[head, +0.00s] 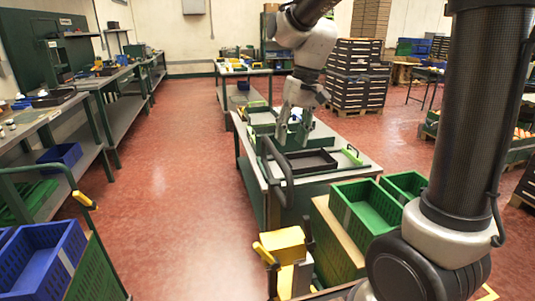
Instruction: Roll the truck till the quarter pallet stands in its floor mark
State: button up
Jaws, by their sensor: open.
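My gripper (294,132) hangs open and empty, fingers down, in front of or above the workbench in the middle of the head view. A dark looped handle (281,178) rises at the bench's near left end, below and left of the gripper. It may be the truck's handle; its base is hidden or unclear. I cannot tell whether the gripper touches anything. I cannot make out the quarter pallet or its floor mark.
The middle workbench (343,176) carries a dark tray (308,161). Green crates (367,208) and a yellow block (283,243) stand near me. A green-framed cart with a blue crate (40,262) is at left. Stacked dark crates (352,88) stand behind. Red floor (170,190) is clear left of centre.

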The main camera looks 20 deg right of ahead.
aim_at(284, 163)
jog(key=f, duration=0.2)
jog(key=a+f, duration=0.1)
jog(key=f, duration=0.4)
jog(key=shift+a+f, duration=0.3)
jog(key=shift+a, duration=0.1)
grip_shut()
